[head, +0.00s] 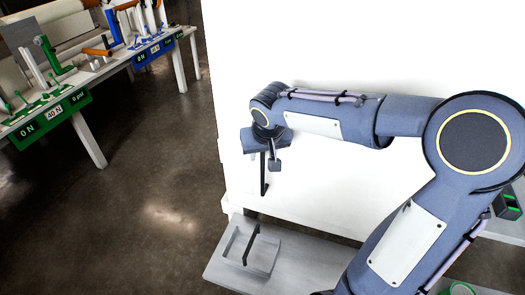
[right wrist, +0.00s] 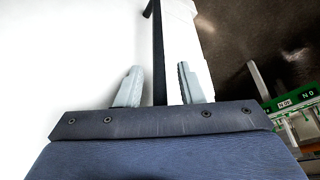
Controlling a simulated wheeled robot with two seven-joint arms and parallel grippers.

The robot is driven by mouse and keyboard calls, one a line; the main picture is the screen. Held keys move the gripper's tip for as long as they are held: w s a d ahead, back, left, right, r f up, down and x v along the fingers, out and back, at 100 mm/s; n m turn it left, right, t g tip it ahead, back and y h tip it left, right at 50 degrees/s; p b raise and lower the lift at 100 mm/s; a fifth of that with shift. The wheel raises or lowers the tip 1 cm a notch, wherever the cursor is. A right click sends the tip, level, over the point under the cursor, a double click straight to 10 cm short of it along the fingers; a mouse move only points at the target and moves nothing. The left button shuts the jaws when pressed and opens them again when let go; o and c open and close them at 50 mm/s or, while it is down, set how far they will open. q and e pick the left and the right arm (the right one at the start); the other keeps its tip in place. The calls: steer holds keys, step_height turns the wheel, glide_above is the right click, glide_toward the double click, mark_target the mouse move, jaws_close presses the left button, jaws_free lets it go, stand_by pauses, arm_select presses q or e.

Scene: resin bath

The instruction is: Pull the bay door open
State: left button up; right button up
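The bay door looks like the large plain white panel (head: 330,50) filling the middle and right of the head view, and it appears shut. Its black bar handle (head: 264,185) stands upright near the panel's left side. My right gripper (head: 270,162) is at the upper part of this handle. In the right wrist view the two grey fingers of my right gripper (right wrist: 159,82) are apart, with the black handle (right wrist: 158,45) running between them. Gaps show on both sides of the bar. My left gripper is not in view.
White benches with green (head: 50,118) and blue (head: 153,50) labelled racks stand at upper left. The dark floor (head: 150,170) between is clear.

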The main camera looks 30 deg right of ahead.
jaws_close()
stand_by(0.3)
